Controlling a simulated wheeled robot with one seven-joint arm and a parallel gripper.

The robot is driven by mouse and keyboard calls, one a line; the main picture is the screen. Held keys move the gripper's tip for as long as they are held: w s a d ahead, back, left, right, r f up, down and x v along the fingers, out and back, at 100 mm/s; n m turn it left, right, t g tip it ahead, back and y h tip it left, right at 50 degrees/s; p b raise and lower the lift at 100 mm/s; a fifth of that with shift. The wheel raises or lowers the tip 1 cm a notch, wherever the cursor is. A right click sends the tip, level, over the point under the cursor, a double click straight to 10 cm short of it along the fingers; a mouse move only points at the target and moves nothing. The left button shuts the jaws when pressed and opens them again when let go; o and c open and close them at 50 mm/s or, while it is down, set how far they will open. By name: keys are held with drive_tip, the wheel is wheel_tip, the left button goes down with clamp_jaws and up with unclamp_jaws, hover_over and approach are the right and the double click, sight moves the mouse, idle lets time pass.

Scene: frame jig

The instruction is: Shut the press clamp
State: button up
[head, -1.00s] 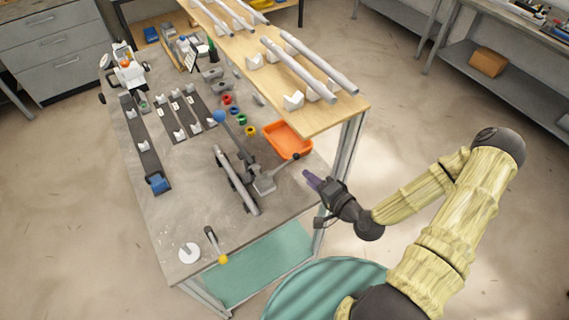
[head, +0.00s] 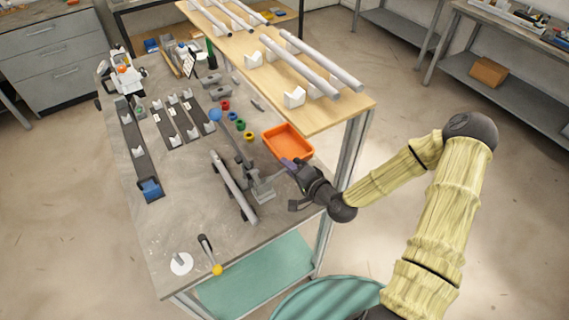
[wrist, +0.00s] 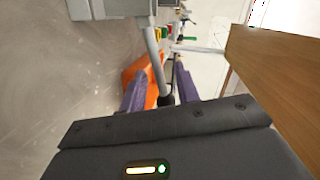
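A grey metal clamp (head: 262,191) stands on the workbench beside a long grey tube (head: 233,183). Its handle (wrist: 153,50) is a grey rod with a dark end, reaching out to the right toward my gripper. A long lever with a blue ball (head: 215,114) rises behind the clamp. My gripper (head: 287,164) is at the handle's end, by the bench's right edge. In the wrist view, its two purple fingers (wrist: 158,72) stand apart, with the handle's dark end between them. I cannot tell whether either finger touches it. The clamp's jaw is not clear.
An orange tray (head: 287,142) lies just behind my gripper. A wooden shelf (head: 330,115) with grey tubes overhangs the bench's right side. A lever with a yellow ball (head: 217,270) and a white disc (head: 181,264) stand at the near end. The left front bench top is bare.

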drive_tip(key=shift+x, duration=1.4)
clamp_jaws()
